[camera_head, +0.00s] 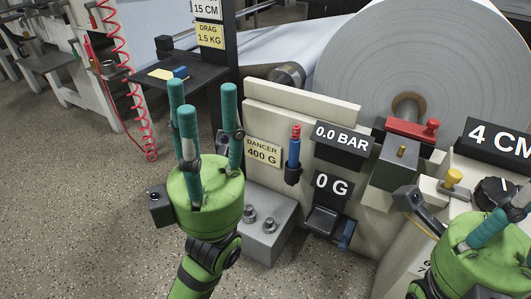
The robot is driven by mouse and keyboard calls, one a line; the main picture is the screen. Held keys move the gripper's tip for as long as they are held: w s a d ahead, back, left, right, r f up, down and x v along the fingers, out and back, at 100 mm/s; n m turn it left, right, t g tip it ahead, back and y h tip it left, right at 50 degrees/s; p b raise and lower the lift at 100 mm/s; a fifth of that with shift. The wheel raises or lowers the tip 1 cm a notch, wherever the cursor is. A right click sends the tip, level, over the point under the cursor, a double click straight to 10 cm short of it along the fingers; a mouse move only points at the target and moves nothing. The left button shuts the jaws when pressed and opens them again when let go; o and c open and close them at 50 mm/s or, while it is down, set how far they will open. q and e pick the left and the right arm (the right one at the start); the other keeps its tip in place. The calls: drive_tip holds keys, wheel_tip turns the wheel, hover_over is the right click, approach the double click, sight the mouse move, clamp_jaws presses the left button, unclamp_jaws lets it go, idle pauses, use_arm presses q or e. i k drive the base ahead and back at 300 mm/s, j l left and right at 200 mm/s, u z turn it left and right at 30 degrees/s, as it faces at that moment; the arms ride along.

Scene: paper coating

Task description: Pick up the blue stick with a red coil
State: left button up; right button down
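A blue stick with a red upper part (295,147) stands upright in a dark holder on the front of the pale machine panel, left of the "0.0 BAR" display.
A large paper roll (400,60) stands behind the panel (300,95). A grey block (265,235) with knobs is right of my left gripper. A red lever (410,128) and a dial (494,190) are at the right. A red coiled hose (142,120) hangs at the left.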

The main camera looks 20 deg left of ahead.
sight(294, 144)
drive_tip(key=u, duration=0.3)
drive_tip(key=i+j, duration=0.15)
drive_tip(key=j, duration=0.25)
drive_tip(key=i+j+z, duration=0.1)
drive_tip(key=j, duration=0.25)
drive_tip(key=i+j, duration=0.15)
drive_tip(key=j, duration=0.25)
drive_tip(key=i+j+z, duration=0.1)
drive_tip(key=j, duration=0.25)
drive_tip(key=i+j, duration=0.15)
drive_tip(key=j, duration=0.25)
